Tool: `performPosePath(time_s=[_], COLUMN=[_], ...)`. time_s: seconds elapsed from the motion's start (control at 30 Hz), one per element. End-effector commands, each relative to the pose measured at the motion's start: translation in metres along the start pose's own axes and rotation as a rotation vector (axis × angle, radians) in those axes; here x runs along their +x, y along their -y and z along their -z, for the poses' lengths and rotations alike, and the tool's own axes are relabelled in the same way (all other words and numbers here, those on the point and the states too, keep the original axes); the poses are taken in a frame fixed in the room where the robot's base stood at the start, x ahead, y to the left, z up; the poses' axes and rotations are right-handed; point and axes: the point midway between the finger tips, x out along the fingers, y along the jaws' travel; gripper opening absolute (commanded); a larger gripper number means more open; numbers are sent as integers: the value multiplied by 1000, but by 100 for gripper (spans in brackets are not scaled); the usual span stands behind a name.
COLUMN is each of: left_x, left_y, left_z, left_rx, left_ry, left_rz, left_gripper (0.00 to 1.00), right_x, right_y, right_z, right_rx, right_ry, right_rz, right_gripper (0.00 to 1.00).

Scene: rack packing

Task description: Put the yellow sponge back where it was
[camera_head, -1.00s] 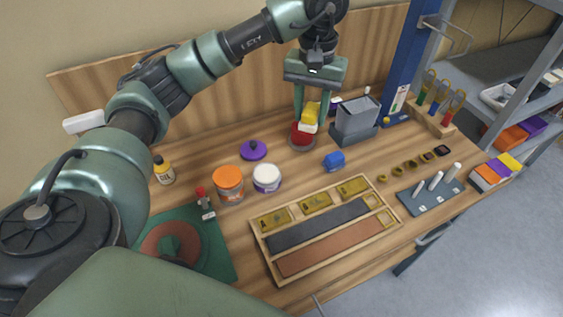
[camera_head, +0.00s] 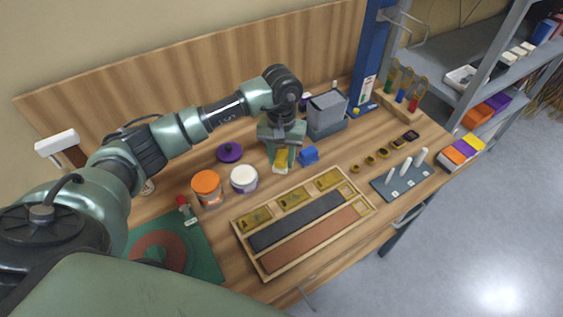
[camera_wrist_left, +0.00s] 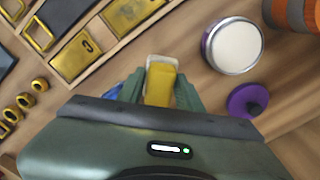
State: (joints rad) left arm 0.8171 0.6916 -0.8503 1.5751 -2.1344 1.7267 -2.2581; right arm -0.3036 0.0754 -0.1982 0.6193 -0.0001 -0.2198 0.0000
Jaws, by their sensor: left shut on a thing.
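The yellow sponge (camera_head: 281,158) is held between the fingers of my left gripper (camera_head: 280,162), over the table between the white-lidded jar and the blue block. In the left wrist view the sponge (camera_wrist_left: 160,87) sits between the two green fingers of the left gripper (camera_wrist_left: 160,92), its pale end pointing away from the palm. I cannot tell whether the sponge touches the table. The red dish seen earlier is hidden behind my left gripper and arm. My right gripper is not in view.
A blue block (camera_head: 309,155) lies close right of the gripper. A wooden tray (camera_head: 262,273) with gold plates and dark and brown strips lies in front. The white-lidded jar (camera_head: 244,179), orange-lidded jar (camera_head: 207,188) and purple lid (camera_head: 230,151) stand left. A grey bin (camera_head: 327,112) stands behind right.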

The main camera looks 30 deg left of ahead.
Motion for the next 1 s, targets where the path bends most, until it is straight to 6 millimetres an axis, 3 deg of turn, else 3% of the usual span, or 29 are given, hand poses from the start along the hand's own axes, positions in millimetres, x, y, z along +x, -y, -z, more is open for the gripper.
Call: performPosePath(time_s=[0.2, 0.57, 0.6, 0.67, 1.0], left_x=[30, 35, 35, 34, 33], left_y=[0, 0, 0, 0, 0], left_z=[-1, 0, 0, 0, -1], left_rx=[0, 1, 1, 1, 1], left_ry=[4, 1, 1, 1, 2], left_rz=[0, 1, 0, 0, 0], left_gripper=[3, 3, 38, 55, 57], right_x=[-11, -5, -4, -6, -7], right_y=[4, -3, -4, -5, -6], right_z=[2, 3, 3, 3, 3], right_rx=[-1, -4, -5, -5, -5], right_ry=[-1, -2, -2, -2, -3], right_rz=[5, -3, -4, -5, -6], right_gripper=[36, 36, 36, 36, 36])
